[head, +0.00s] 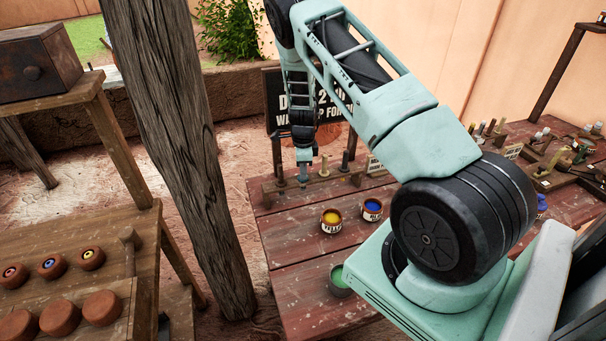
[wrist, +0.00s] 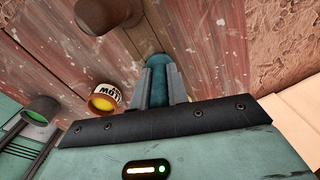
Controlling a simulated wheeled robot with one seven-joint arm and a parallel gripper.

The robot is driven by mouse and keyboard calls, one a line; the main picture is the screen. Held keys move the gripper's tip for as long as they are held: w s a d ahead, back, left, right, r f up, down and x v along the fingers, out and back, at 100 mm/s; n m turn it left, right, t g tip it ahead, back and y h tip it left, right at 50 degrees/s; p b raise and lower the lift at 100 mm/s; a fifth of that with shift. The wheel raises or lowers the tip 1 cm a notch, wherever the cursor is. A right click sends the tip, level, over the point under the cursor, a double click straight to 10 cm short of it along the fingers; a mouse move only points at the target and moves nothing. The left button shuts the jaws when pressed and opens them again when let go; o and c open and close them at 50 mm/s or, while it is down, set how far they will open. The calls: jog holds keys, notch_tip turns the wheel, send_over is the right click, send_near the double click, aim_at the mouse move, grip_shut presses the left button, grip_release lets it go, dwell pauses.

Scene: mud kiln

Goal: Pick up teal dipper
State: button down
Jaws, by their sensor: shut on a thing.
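The teal dipper (wrist: 157,92) shows in the wrist view as a dark teal rounded piece between the two grey fingers. My gripper (wrist: 160,82) is shut on it, with a finger on each side. In the head view my gripper (head: 303,163) points down over the left part of a wooden rack (head: 325,179) at the table's far edge.
On the red plank table (head: 290,236) stand a yellow paint pot (head: 331,222), a blue pot (head: 372,210) and a green pot (head: 341,281). A sign (head: 285,105) stands behind the rack. A thick wooden post (head: 180,150) rises left of the table.

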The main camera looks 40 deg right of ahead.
jog(key=shift+r, duration=0.1)
notch_tip(320, 180, up, 10)
jog(key=b, duration=0.3)
dwell(0.3)
jog(key=shift+s+a, duration=0.1)
